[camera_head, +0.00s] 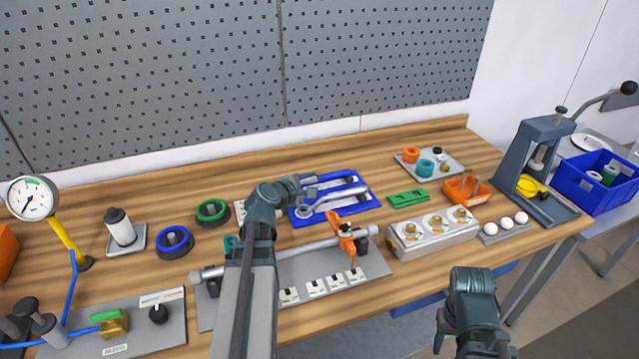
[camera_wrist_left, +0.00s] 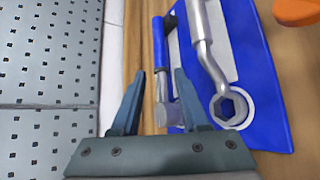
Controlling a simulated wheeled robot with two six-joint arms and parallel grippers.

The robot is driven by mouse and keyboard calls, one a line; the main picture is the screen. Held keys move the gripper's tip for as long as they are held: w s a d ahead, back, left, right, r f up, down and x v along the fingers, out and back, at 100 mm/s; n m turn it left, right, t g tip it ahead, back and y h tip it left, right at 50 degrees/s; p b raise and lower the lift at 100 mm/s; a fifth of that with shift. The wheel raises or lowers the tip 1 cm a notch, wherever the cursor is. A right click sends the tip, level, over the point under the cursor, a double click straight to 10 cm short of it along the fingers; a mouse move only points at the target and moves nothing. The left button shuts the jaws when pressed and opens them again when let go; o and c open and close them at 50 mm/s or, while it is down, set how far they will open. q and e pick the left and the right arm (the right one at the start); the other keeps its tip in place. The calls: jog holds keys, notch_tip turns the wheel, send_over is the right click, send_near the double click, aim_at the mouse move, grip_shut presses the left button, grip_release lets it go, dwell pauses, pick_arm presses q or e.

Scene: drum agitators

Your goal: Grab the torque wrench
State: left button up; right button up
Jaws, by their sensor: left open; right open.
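A blue tray (camera_head: 365,203) lies near the middle of the bench. On it are a long tool with a blue handle (camera_wrist_left: 158,42) and grey shaft, which looks like the torque wrench, and a silver ring spanner (camera_head: 335,197). The spanner's ring end (camera_wrist_left: 229,107) shows at the tray's edge in the left wrist view. My left gripper (camera_head: 308,181) is over the tray's left end. In the left wrist view its open fingers (camera_wrist_left: 159,78) appear on either side of the blue-handled tool; contact is not visible. My right gripper (camera_head: 440,330) is empty, off the bench's front edge at lower right.
A grey fixture with a metal bar (camera_head: 380,262) and orange clamp stands in front of the tray. Green (camera_head: 212,211) and blue rings (camera_head: 174,240) lie left. The pegboard (camera_head: 150,80) rises behind.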

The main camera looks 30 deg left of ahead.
aim_at(321, 179)
pick_arm(q)
jog(key=x, duration=0.3)
jog(key=shift+w+b, duration=0.15)
jog(key=shift+b, duration=0.2)
jog(key=shift+w+f, duration=0.1)
jog(key=shift+f, duration=0.05)
jog(key=x, duration=0.1)
jog(key=b+x, duration=0.1)
jog(key=x, duration=0.1)
jog(key=b+x, duration=0.1)
jog(key=x, duration=0.1)
jog(key=shift+a+f, duration=0.2)
jog(key=shift+a, duration=0.15)
jog(key=shift+r, duration=0.1)
grip_shut()
dwell(0.5)
